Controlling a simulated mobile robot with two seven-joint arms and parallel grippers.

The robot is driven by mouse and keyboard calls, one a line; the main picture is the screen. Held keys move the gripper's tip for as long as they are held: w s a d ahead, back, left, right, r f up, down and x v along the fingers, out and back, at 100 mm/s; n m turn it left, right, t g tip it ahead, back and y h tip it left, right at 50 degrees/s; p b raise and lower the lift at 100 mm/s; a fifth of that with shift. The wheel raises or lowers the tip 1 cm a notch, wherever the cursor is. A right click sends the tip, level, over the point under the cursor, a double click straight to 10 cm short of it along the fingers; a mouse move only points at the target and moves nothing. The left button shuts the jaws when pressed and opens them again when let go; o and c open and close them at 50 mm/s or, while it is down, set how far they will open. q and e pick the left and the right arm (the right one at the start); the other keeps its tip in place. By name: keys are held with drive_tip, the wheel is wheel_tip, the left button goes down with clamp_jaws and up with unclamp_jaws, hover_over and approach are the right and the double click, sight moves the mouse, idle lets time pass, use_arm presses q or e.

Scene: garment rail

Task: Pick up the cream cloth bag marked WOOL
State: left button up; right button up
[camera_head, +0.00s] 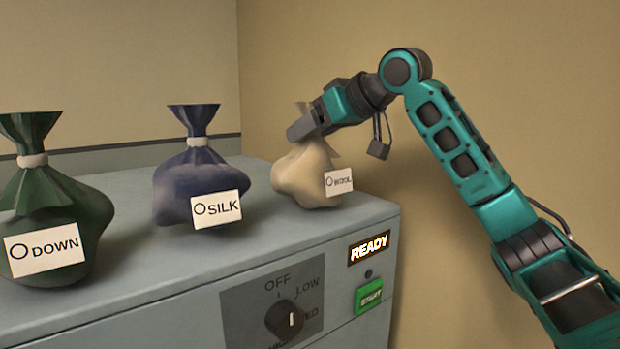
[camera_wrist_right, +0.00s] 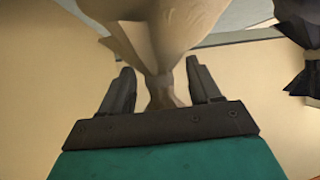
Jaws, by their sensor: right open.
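The cream cloth bag marked WOOL (camera_head: 305,177) stands upright on the grey machine top at its right end. Its white label faces forward. My right gripper (camera_head: 306,127) is at the bag's gathered neck, coming from the right and hiding most of it. In the right wrist view the bag (camera_wrist_right: 165,25) hangs in from the top, and its tied neck lies between the two open fingers of my right gripper (camera_wrist_right: 165,88). My left gripper is not in view.
A navy bag marked SILK (camera_head: 190,180) and a green bag marked DOWN (camera_head: 75,205) stand left of the cream bag on the machine (camera_head: 150,260). The machine's front has a dial (camera_head: 285,319), a green START button (camera_head: 369,295) and a lit READY sign (camera_head: 369,248). Walls stand behind.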

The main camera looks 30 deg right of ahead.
drive_tip(key=shift+c, duration=0.3)
clamp_jaws()
idle(0.3)
idle(0.3)
